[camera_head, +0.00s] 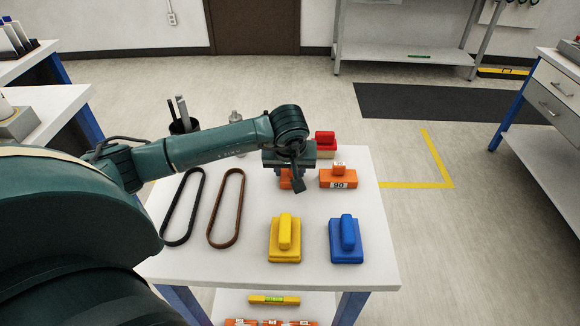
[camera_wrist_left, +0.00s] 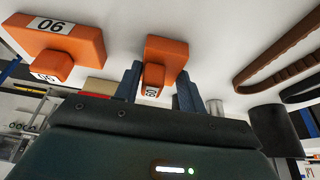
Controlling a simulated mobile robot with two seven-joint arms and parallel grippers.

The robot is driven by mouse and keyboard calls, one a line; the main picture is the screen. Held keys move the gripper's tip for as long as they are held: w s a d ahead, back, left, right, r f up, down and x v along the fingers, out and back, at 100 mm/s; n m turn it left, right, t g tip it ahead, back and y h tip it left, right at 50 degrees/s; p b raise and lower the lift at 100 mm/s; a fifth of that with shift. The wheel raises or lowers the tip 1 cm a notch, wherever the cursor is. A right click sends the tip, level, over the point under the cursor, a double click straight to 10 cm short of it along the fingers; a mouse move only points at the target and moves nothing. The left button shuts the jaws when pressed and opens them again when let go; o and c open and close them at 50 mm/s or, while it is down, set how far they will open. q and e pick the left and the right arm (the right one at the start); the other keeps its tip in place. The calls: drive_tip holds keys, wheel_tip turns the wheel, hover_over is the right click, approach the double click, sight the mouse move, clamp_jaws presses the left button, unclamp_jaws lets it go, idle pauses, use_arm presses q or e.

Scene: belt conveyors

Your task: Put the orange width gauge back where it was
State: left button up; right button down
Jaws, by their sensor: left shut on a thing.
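My left gripper (camera_head: 290,170) is over the far part of the white table and is shut on an orange width gauge (camera_head: 285,182). In the left wrist view the held gauge (camera_wrist_left: 168,50) has its small labelled handle between my two fingers; its number is too small to read surely. The gripper and wrist hide much of it in the head view. I cannot tell whether its base touches the table. A second orange gauge (camera_head: 338,180), marked 90, stands just to the right; it also shows in the left wrist view (camera_wrist_left: 62,38). My right gripper is not in view.
The white table (camera_head: 260,270) bears a yellow block (camera_head: 285,240) and a blue block (camera_head: 346,240) in front, and a black belt (camera_head: 183,205) and a brown belt (camera_head: 226,208) at left. A red-topped block (camera_head: 325,140) stands behind the gauges. A dark pen cup (camera_head: 184,125) stands at far left.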

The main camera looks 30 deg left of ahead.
use_arm(q)
drive_tip(key=shift+f, duration=0.1)
drive_tip(key=o, duration=1.1)
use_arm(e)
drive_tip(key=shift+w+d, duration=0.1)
use_arm(q)
drive_tip(key=shift+r, duration=0.2)
drive_tip(key=shift+d+r, duration=0.1)
drive_tip(key=shift+r, duration=0.2)
drive_tip(key=b+v, duration=0.1)
drive_tip(key=v, duration=1)
drive_tip(key=shift+s, duration=0.15)
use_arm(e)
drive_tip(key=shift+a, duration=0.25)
use_arm(q)
drive_tip(key=shift+r, duration=0.1)
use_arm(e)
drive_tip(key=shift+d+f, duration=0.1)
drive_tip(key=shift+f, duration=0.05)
